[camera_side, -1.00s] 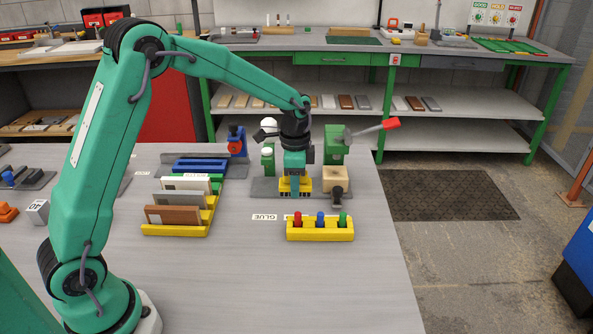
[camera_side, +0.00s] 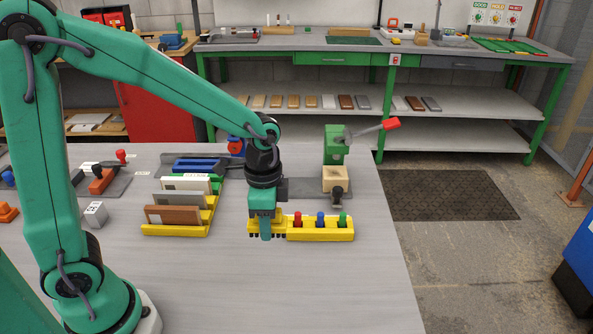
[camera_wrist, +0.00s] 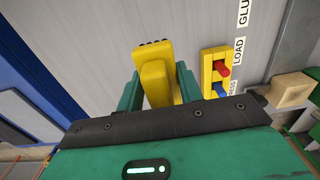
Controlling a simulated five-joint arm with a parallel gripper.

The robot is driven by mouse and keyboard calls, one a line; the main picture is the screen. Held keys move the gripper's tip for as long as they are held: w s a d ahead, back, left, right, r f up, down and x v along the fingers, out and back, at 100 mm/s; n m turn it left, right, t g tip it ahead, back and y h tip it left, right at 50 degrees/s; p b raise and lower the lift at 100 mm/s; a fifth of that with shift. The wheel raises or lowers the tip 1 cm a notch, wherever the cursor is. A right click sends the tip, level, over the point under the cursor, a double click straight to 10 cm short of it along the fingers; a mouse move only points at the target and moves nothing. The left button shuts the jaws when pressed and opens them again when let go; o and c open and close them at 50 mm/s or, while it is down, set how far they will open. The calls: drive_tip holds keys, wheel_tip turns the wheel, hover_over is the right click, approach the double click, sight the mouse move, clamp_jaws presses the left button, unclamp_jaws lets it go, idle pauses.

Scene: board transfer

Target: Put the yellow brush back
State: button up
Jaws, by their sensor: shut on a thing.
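My gripper (camera_side: 265,226) is shut on the yellow brush (camera_side: 253,226), whose dark bristles point down. The brush also shows in the wrist view (camera_wrist: 154,76), between my two green fingers (camera_wrist: 158,88). In the side view the brush is just left of the yellow block (camera_side: 320,235) with red, blue and green pegs. That block also shows in the wrist view (camera_wrist: 207,66), to the right of the brush and apart from it. I cannot tell how far the bristles are above the table.
A yellow rack (camera_side: 175,231) with several upright boards stands to the left of my gripper. Behind it is a grey-based fixture with a green post (camera_side: 335,147), a red-tipped lever (camera_side: 390,124) and a wooden block (camera_side: 335,179). The front of the table (camera_side: 300,285) is clear.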

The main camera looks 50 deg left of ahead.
drive_tip(key=w+a+f, duration=0.1)
drive_tip(key=a+f, duration=0.1)
drive_tip(key=a, duration=0.1)
drive_tip(key=w+a+f, duration=0.2)
drive_tip(key=a, duration=0.2)
drive_tip(key=w+a+f, duration=0.2)
drive_tip(key=a+f, duration=0.1)
drive_tip(key=shift+a, duration=0.3)
drive_tip(key=shift+f, duration=2.05)
drive_tip(key=shift+f, duration=0.1)
drive_tip(key=o, duration=1)
drive_tip(key=shift+c, duration=0.2)
wheel_tip(320, 180, up, 12)
